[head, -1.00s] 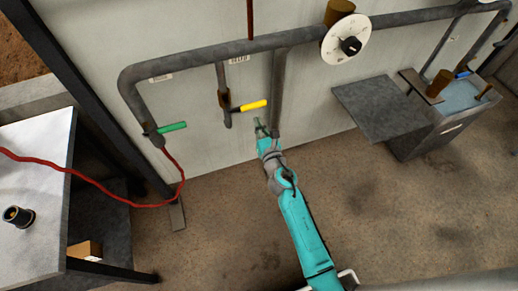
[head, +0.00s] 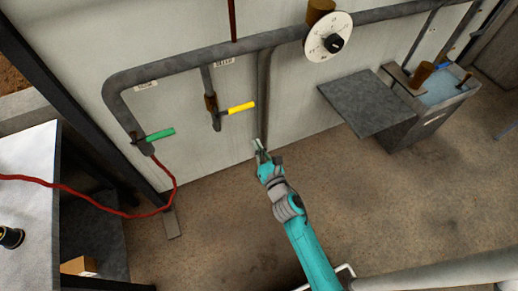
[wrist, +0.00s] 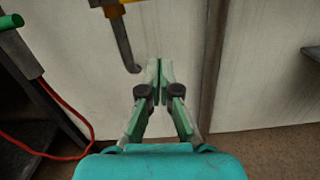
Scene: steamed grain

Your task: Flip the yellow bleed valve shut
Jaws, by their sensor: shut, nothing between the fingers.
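The yellow bleed valve handle (head: 240,108) sticks out sideways to the right from a short vertical drain pipe (head: 213,108) on the pale wall. In the wrist view only a sliver of the yellow handle (wrist: 130,2) shows at the top edge, with the lower end of the drain pipe (wrist: 124,42) below it. My gripper (head: 258,147) is below and to the right of the handle, apart from it. In the wrist view the fingers of my gripper (wrist: 159,68) are together and empty, pointing toward the wall just right of the drain pipe's hooked end.
A green valve handle (head: 160,134) with a red hose (head: 174,182) is at left. A thick vertical pipe (head: 263,95) stands just right of the yellow handle. A white dial (head: 328,48) is above right. A grey panel (head: 368,103) and basin stand at right; a table (head: 30,215) at left.

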